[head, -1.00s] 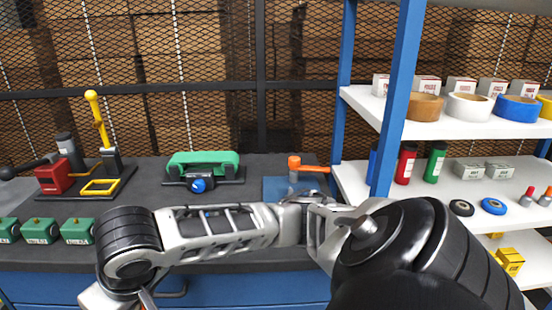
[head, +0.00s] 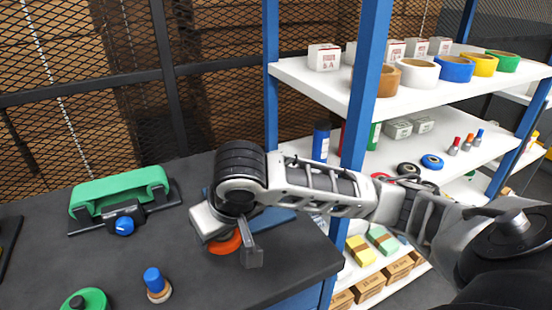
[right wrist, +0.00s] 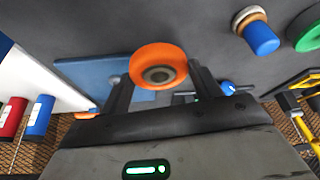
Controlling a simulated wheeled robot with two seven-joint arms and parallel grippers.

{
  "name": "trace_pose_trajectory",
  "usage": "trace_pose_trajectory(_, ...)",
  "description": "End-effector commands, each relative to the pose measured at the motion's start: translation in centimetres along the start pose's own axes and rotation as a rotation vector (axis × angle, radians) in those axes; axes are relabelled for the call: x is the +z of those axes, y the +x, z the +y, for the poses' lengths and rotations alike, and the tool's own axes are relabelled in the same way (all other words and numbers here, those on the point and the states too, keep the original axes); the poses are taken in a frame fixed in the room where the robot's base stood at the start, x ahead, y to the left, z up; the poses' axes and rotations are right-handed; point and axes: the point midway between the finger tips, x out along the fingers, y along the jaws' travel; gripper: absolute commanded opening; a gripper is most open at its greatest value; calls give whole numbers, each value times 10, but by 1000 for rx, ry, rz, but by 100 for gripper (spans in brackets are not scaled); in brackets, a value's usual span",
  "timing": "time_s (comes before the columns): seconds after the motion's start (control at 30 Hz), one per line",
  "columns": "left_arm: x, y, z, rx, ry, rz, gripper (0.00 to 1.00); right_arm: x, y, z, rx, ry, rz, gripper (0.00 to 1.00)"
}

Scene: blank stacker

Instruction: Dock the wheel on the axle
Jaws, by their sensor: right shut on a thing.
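An orange wheel with a grey hub (right wrist: 158,66) sits between the two fingers of my right gripper (right wrist: 160,84), which is shut on it. In the head view the wheel (head: 225,243) shows partly under my right gripper (head: 236,250), above the dark bench top. A blue plate (head: 272,221) lies on the bench just behind the gripper, partly hidden by my arm; it also shows in the right wrist view (right wrist: 92,76). I cannot make out the axle. A small orange part (right wrist: 84,113) shows near the plate's edge. My left gripper is not in view.
A green-handled fixture with a blue knob (head: 124,225) stands left on the bench. A blue-topped peg (head: 154,283) and a round green piece (head: 86,299) are nearer. A blue post (head: 365,90) and white shelves (head: 430,78) with tape rolls stand right, beyond the bench edge.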

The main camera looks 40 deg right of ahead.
Motion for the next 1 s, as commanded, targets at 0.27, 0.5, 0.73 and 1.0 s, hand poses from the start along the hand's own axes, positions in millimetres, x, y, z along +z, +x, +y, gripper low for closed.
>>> trace_pose_trajectory(0.27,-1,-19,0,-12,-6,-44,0,-73,-8,71,65,151,-1,39)
trace_pose_trajectory(0.5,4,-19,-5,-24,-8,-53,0,-79,2,94,83,187,-11,39)
trace_pose_trajectory(0.73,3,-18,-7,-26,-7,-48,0,-69,22,94,82,186,-11,39)
trace_pose_trajectory(1.0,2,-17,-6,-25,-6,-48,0,-60,43,93,81,186,-9,39)
